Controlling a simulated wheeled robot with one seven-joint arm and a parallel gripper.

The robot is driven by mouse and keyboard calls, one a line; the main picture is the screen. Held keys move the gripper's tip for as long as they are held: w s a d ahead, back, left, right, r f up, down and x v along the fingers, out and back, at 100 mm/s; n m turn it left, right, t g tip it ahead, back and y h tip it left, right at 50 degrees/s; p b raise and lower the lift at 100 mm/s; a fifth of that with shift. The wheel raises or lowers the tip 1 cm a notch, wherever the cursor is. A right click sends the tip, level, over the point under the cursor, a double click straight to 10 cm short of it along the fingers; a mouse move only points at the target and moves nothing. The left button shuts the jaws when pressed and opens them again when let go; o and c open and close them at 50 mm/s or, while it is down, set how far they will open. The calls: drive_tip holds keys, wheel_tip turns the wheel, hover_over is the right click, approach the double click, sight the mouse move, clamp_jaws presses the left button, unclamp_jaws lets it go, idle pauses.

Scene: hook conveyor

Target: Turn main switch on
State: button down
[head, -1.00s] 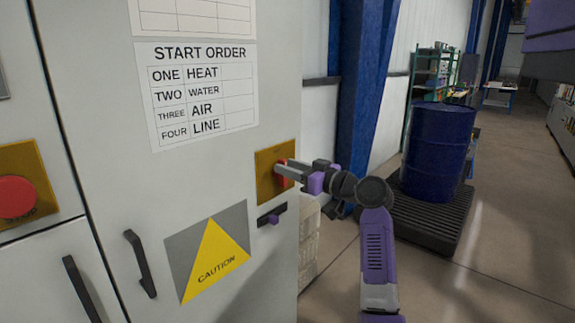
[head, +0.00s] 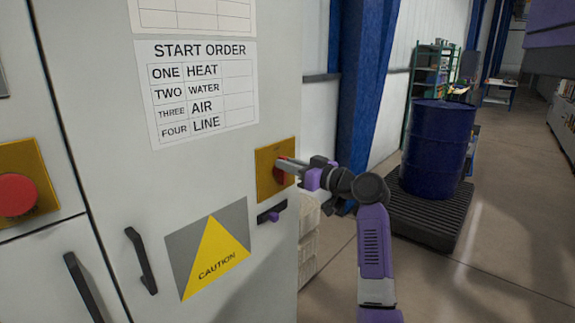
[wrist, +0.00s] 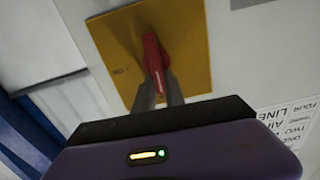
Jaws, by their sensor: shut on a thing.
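The main switch is a red handle on a yellow plate (head: 266,177) on the front of the grey cabinet, near its right edge. In the wrist view the red handle (wrist: 152,62) stands out from the yellow plate (wrist: 190,50). My gripper (head: 285,167) reaches the handle from the right. In the wrist view its two fingers (wrist: 158,88) are shut around the outer end of the handle. Most of the handle is hidden by the fingers in the head view. Lettering on the plate is too small to read surely.
A small black and purple latch (head: 271,213) sits below the plate. The cabinet also has a dark door handle (head: 141,262), a caution sign (head: 215,255) and a start order sheet (head: 200,100). A red button (head: 15,195) is at left. A blue barrel (head: 437,150) stands on a black pallet (head: 425,220).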

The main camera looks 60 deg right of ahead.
drive_tip(key=shift+s+d+f+m+p, duration=0.1)
drive_tip(key=shift+d+f+m+p, duration=0.3)
drive_tip(key=shift+m+p, duration=1.75)
drive_tip(key=shift+s+d+f+m+p, duration=0.1)
drive_tip(key=shift+d+f+m+p, duration=0.35)
drive_tip(key=shift+m, duration=3.25)
drive_tip(key=shift+s+d+f+m+p, duration=0.1)
drive_tip(key=shift+d+f+m+p, duration=0.3)
drive_tip(key=shift+m+p, duration=1.8)
drive_tip(key=shift+m+b, duration=0.8)
drive_tip(key=shift+m, duration=0.15)
drive_tip(key=c, duration=1.4)
unclamp_jaws()
drive_tip(key=b+v, duration=0.2)
drive_tip(key=v, duration=0.5)
drive_tip(key=shift+s, duration=0.4)
